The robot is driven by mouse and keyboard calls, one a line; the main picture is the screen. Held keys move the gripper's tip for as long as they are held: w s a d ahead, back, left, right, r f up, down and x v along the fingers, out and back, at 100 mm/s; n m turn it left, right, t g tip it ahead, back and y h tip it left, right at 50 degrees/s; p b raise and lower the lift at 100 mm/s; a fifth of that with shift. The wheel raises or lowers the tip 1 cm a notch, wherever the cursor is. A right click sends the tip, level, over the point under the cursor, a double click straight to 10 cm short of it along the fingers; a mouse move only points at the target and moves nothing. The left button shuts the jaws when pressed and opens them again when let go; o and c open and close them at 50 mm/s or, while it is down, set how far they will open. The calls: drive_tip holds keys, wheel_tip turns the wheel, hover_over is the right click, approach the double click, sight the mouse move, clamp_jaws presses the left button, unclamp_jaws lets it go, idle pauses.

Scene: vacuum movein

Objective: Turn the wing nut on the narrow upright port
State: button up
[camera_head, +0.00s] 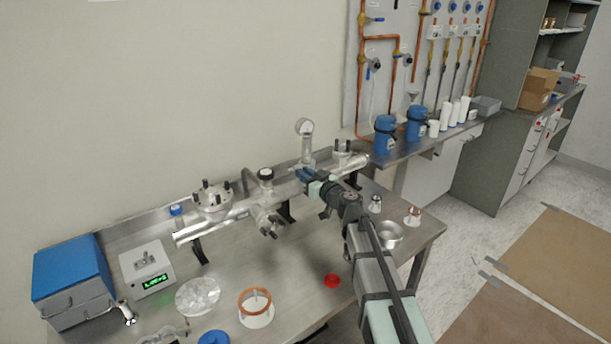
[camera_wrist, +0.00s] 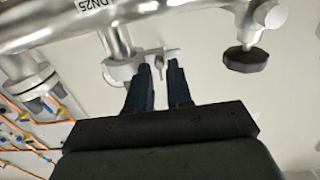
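The narrow upright port (camera_head: 307,152) rises from the steel manifold pipe (camera_head: 236,212) and carries a round gauge (camera_head: 304,127). In the wrist view the narrow port tube (camera_wrist: 113,42) shows below the DN25 label, with a pale clamp (camera_wrist: 122,71) around it. The small wing nut (camera_wrist: 160,63) sits at the clamp's right side. My gripper (camera_wrist: 158,68) has its two dark fingers apart, one on each side of the wing nut, with a gap between them. Whether either finger touches the nut cannot be told. In the head view my gripper (camera_head: 304,174) hides the clamp and nut.
A black knob (camera_wrist: 245,58) hangs right of the fingers in the wrist view. Other fittings include a flanged port (camera_head: 212,197) and a black-capped valve (camera_head: 266,174). A red cap (camera_head: 332,281) and a copper-ringed part (camera_head: 256,304) lie on the steel bench (camera_head: 290,262).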

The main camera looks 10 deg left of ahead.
clamp_jaws()
drive_tip(key=shift+m, duration=0.3)
drive_tip(key=shift+f+m, duration=0.2)
drive_tip(key=shift+m, duration=8.35)
drive_tip(key=shift+f+m, duration=0.15)
drive_tip(key=shift+m, duration=8.4)
